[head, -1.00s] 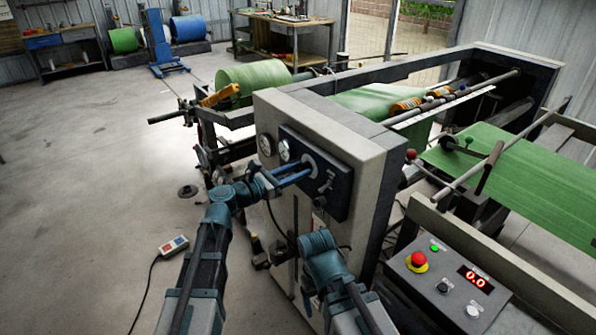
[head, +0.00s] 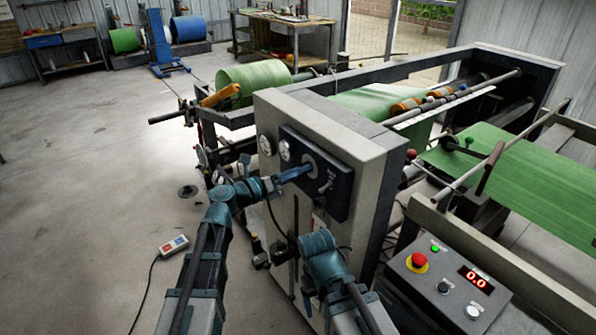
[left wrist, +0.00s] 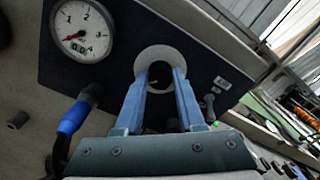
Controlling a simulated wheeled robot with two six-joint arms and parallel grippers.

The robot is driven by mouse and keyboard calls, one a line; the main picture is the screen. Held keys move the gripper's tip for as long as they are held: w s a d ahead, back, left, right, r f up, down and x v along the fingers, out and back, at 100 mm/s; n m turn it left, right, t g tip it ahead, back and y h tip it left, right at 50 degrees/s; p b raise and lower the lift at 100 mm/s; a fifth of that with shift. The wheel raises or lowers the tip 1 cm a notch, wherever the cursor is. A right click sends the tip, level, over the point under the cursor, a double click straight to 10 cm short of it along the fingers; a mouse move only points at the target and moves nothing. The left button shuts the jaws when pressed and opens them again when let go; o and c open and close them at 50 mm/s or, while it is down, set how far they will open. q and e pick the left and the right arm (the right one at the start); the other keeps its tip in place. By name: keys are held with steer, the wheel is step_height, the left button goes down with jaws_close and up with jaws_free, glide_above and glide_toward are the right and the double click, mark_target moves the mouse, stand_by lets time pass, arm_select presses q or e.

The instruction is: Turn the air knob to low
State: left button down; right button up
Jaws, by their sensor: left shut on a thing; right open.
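The air knob (left wrist: 160,73) is a dark round knob on a pale round plate on the dark panel, seen in the left wrist view. My left gripper (left wrist: 161,76) is shut on it, one blue finger on each side. In the head view my left gripper (head: 306,170) reaches the panel (head: 341,190) on the cabinet's front and covers much of the knob. The knob's pointer is too dark to read. My right arm is lower, in front of the cabinet. Its gripper is open, its fingers mostly hidden by the arm.
A pressure gauge (left wrist: 82,31) is left of the knob, its red needle near the low end. A control box with a red emergency button (head: 417,260) stands at the right. Floor at the left is mostly clear.

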arm_select(q)
steer(key=shift+s, duration=0.1)
stand_by(0.4)
steer(key=c, duration=0.5)
jaws_free()
steer(key=v, duration=1.3)
steer(key=shift+s+a, duration=0.2)
steer(key=shift+a, duration=0.15)
